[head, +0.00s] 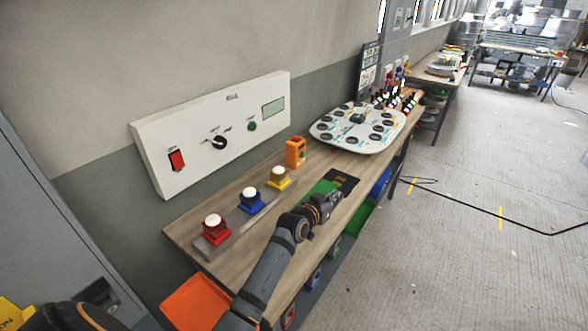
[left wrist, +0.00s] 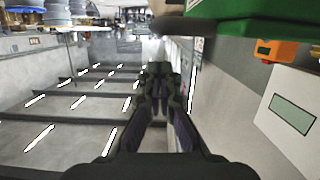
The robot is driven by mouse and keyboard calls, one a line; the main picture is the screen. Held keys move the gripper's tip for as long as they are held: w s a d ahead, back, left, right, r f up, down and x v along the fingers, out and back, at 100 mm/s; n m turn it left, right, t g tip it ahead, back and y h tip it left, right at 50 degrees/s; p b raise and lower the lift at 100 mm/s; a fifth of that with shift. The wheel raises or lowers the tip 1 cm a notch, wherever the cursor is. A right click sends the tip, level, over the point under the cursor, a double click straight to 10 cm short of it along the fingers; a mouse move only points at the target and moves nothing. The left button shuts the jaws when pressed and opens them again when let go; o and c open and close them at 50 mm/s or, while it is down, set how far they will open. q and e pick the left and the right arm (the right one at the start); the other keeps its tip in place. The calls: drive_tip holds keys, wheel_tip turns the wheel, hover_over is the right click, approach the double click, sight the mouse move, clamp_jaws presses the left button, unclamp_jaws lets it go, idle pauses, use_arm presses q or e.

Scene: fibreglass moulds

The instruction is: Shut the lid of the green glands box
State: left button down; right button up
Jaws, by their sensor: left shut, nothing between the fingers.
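The green glands box (head: 319,188) sits on the wooden bench, partly hidden behind my left gripper. A dark patch with small green marks (head: 343,181) lies at its right; I cannot tell whether it is the box's inside or its lid. A large green surface, apparently the box (left wrist: 255,28), fills the top right of the left wrist view, close to the camera. My left gripper (head: 330,203) is shut and empty, at the near side of the box. Its fingers show together in the left wrist view (left wrist: 159,80). Contact with the box cannot be told. My right gripper is not in view.
Red (head: 214,228), blue (head: 251,200) and yellow (head: 279,178) button boxes stand left of the green box. A white board with dark round parts (head: 358,128) lies beyond. Open floor is at the right.

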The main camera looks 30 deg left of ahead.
use_arm(q)
drive_tip(key=shift+d+f+m+y+b, duration=0.2)
drive_tip(key=shift+f+m+y+b, duration=0.1)
drive_tip(key=shift+f+m, duration=0.35)
drive_tip(key=shift+d+f+m+y+b, duration=0.25)
drive_tip(key=shift+f+m, duration=0.2)
drive_tip(key=shift+f, duration=0.3)
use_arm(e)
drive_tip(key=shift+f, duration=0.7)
